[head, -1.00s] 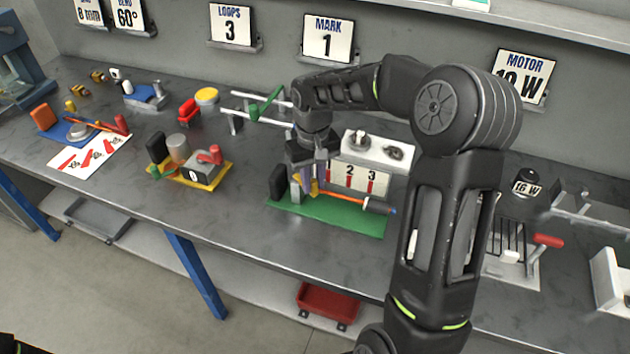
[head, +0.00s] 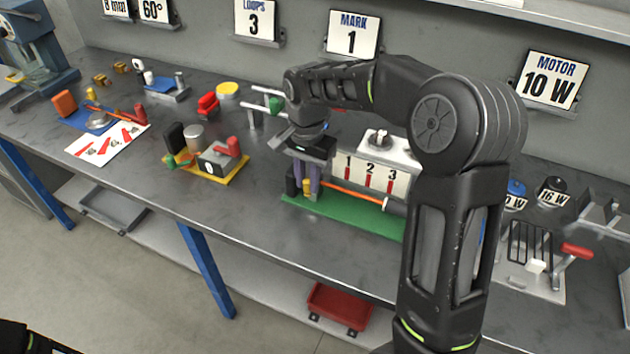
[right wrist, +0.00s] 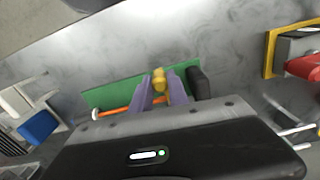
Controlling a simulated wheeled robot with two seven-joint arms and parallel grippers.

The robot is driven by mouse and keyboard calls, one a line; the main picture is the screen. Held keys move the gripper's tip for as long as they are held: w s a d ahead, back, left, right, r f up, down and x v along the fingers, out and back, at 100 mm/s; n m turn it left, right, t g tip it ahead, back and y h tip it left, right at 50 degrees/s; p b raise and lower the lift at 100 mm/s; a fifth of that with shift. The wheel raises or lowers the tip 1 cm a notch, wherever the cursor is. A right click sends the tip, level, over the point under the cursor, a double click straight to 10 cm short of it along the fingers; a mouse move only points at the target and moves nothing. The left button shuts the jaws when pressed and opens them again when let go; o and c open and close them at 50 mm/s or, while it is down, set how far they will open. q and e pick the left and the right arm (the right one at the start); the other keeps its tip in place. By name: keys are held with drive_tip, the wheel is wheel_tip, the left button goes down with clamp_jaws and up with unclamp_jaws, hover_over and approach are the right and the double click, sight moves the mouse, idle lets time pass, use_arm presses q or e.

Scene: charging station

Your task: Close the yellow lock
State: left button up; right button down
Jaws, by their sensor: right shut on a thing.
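The yellow lock (right wrist: 159,78) is a small rounded yellow piece on the green board (head: 350,219), near the board's black block (right wrist: 199,83). My right gripper (right wrist: 160,86) comes down over it. Its purple fingers are on both sides of the yellow lock and shut on it. In the head view, a bit of the yellow lock (head: 306,187) shows low between the fingers, and the wrist hides much of the fixture. An orange rod (head: 345,192) runs along the board to the right of the fingers, with a white end piece. My left gripper is not in view.
A white block with a 1-2-3 scale (head: 375,175) stands close behind the green board. A yellow board with a grey block (head: 220,163) and red handle stands to the left. A motor rack with a red lever (head: 577,251) is to the right. The bench front is clear.

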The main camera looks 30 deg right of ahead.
drive_tip(key=shift+w+a+m, duration=0.35)
drive_tip(key=shift+w+m, duration=0.1)
drive_tip(key=shift+m, duration=0.55)
drive_tip(key=c, duration=1.3)
unclamp_jaws()
drive_tip(key=shift+o, duration=0.2)
drive_tip(key=shift+r, duration=0.15)
wheel_tip(320, 180, up, 8)
drive_tip(key=shift+f+b, duration=0.25)
drive_tip(key=shift+b, duration=0.05)
